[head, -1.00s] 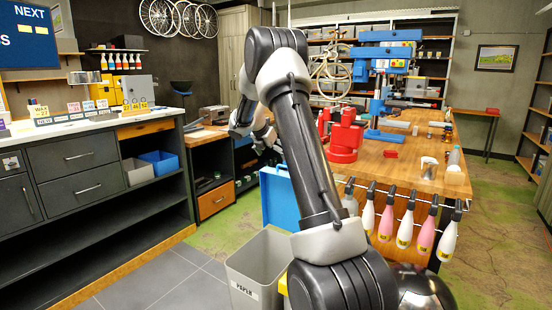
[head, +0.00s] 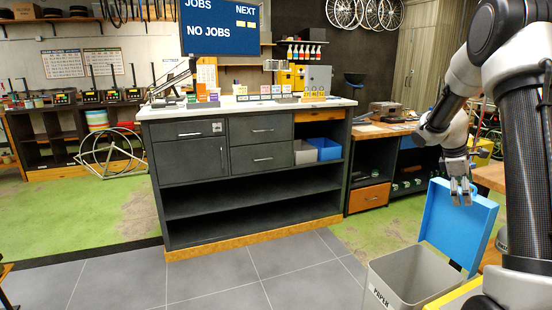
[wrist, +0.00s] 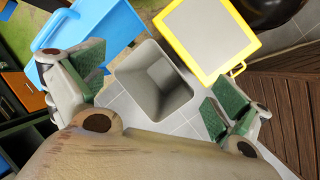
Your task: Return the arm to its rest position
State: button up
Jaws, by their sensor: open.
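My arm reaches in from the right of the head view, bent at the elbow. My gripper (head: 461,190) hangs pointing down beside the raised blue lid (head: 452,222) of a bin. In the wrist view my gripper (wrist: 150,95) has its green-padded fingers wide apart with nothing between them. The open grey paper bin (wrist: 178,101) lies below, between the fingers in that view, and looks empty. It also shows at the bottom right of the head view (head: 377,284), with a label on its front.
A dark cabinet (head: 250,190) with a white counter stands at mid-left. A yellow-rimmed bin lid (wrist: 208,35) and the blue lid (wrist: 90,45) are near the fingers. Grey tiled floor (head: 220,275) is clear in front.

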jog(key=s+a+r+m+t+y, duration=0.1)
jog(key=s+a+r+m, duration=0.2)
jog(key=s+a, duration=0.4)
jog(key=s+a+r+m+t+y, duration=0.2)
jog(key=s+a+r+m, duration=0.2)
jog(key=s+a, duration=0.4)
jog(key=s+a+r+m+t+y, duration=0.1)
jog(key=s+a+r, duration=0.5)
jog(key=s, duration=1)
jog(key=shift+a+m+t+y, duration=0.4)
jog(key=shift+a+m+y, duration=0.1)
jog(key=shift+a+m, duration=0.65)
jog(key=shift+s+d, duration=0.1)
